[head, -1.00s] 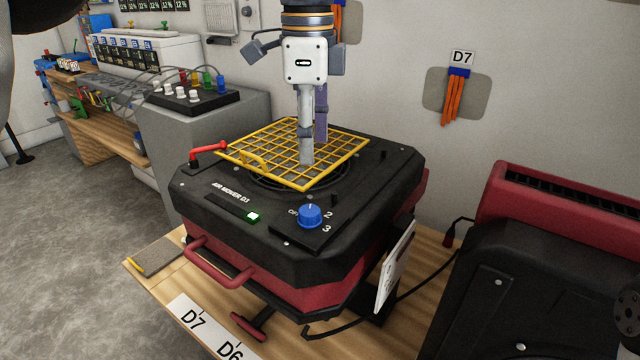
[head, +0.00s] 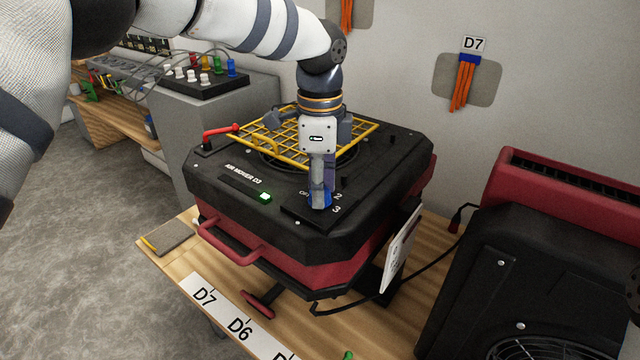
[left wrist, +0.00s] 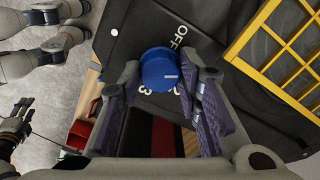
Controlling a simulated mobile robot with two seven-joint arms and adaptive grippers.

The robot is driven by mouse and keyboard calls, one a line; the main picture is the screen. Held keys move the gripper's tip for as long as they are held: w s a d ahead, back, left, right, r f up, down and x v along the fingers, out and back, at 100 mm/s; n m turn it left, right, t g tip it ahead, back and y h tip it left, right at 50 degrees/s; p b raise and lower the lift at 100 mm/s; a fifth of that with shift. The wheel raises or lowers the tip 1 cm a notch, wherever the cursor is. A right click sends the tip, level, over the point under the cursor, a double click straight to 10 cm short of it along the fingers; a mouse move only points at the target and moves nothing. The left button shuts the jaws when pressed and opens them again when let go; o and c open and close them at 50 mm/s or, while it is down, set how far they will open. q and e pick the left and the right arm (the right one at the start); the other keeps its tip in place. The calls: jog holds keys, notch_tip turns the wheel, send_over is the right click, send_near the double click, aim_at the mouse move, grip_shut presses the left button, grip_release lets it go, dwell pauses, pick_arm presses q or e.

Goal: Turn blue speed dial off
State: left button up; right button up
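The blue speed dial (left wrist: 158,70) sits on the black top panel of the air mover (head: 370,180). In the left wrist view its white pointer mark faces right; OFF is printed at the upper right and a 3 at the lower left. My left gripper (head: 320,203) points down at the dial and mostly hides it in the head view. In the left wrist view its fingers (left wrist: 163,78) stand apart on either side of the dial, with small gaps showing. Part of my right arm seems to show at the left wrist view's lower left; its gripper state is unclear.
A yellow grille (head: 350,131) covers the fan opening behind the dial. A green light (head: 265,197) glows on the front panel. A red handle (head: 230,242) sticks out in front. A red and black unit (head: 480,270) stands to the right, with a cable between.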

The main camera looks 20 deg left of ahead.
pick_arm(q)
jog(key=c, duration=0.4)
jog(key=shift+r, duration=0.1)
pick_arm(e)
jog(key=shift+w+r, duration=0.1)
pick_arm(q)
jog(key=shift+r+n+p, duration=0.1)
jog(key=shift+n+p, duration=0.2)
jog(key=shift+n, duration=0.8)
jog(key=n, duration=0.2)
jog(key=shift+n, duration=0.3)
jog(key=n, duration=0.3)
jog(key=shift+n+p, duration=0.3)
jog(key=shift+p, duration=0.1)
jog(key=shift+n, duration=1.7)
pick_arm(e)
jog(key=shift+w+r+t, duration=0.5)
jog(key=shift+w+r, duration=0.35)
jog(key=shift+w, duration=0.05)
